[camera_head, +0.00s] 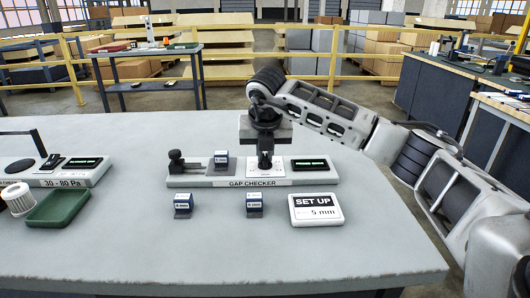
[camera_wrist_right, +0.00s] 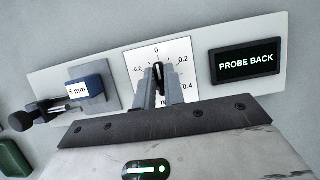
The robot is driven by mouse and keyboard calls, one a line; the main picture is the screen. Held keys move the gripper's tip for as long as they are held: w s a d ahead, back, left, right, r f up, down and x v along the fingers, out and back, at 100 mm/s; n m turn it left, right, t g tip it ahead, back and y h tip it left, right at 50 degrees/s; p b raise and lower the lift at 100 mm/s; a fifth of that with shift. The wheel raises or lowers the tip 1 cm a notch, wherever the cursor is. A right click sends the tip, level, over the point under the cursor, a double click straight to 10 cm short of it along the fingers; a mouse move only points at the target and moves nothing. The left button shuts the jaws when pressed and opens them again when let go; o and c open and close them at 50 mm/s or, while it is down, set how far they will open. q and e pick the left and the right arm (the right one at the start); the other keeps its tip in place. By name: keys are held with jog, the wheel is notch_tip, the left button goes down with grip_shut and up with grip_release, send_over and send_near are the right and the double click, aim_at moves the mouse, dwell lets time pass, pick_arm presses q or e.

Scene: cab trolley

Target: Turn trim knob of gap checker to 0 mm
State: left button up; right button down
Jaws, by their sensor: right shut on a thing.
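The gap checker (camera_head: 210,184) is a white base on the table with a labelled front edge. In the right wrist view its trim dial (camera_wrist_right: 183,52) is a white plate marked 0, 0.2 and 0.4. The black trim knob (camera_wrist_right: 158,72) stands between my right gripper's (camera_wrist_right: 160,82) fingertips, which are shut on it. The knob's visible end lies just below the 0 mark; its exact angle is partly hidden by the fingers. In the head view my right gripper (camera_head: 265,158) reaches down onto the dial. The black display (camera_wrist_right: 248,63) reads "PROBE BACK". My left gripper is not in view.
A blue block labelled 5 mm (camera_wrist_right: 88,88) sits on the checker beside the black probe (camera_wrist_right: 40,115). Two similar blocks (camera_head: 183,205) (camera_head: 254,204) and a "SET UP 5 mm" card (camera_head: 316,209) lie in front. A green tray (camera_head: 60,208) is at left.

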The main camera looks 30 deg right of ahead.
jog(key=shift+r, duration=0.1)
jog(key=c, duration=1.5)
grip_release()
jog(key=v, duration=1.6)
jog(key=shift+p, duration=0.35)
jog(key=shift+d, duration=0.1)
